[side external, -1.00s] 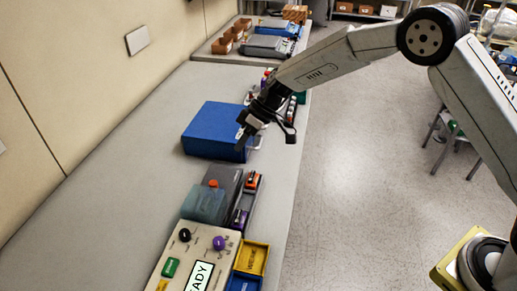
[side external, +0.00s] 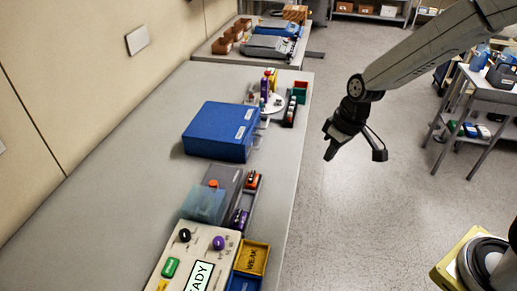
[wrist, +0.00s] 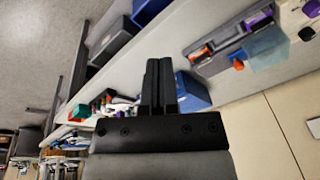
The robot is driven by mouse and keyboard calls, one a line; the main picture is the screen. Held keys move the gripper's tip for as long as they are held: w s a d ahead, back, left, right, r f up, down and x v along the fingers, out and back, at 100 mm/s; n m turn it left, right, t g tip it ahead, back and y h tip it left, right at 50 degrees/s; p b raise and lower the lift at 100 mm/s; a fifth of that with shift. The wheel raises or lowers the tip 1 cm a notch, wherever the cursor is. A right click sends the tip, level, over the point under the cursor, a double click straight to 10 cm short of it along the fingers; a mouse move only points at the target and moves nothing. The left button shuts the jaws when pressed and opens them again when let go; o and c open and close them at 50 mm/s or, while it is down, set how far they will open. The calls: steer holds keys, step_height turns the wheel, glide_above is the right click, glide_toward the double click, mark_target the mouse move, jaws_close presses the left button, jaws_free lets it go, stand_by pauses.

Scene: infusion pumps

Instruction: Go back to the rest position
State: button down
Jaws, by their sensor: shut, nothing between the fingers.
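My gripper (side external: 333,147) hangs in the air to the right of the long bench (side external: 110,180), over the floor, in the side view. It is shut and empty, pointing down. In the wrist view my gripper (wrist: 158,68) shows its two dark fingers together, with nothing between them. No part of it touches the bench or anything on it.
A blue box (side external: 218,131) sits on the bench. Nearer are a grey device (side external: 222,180) and a panel (side external: 195,250) reading "READY", with yellow (side external: 254,258) and blue bins. A cart (side external: 485,95) is at right; the floor between is clear.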

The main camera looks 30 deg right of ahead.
steer(key=s+d+m+h, duration=0.1)
steer(key=s+d, duration=0.3)
steer(key=s, duration=0.6)
steer(key=shift+d+f+m+t+h, duration=0.2)
steer(key=shift+m+t+h, duration=0.1)
steer(key=shift+m+t, duration=0.15)
stand_by(0.3)
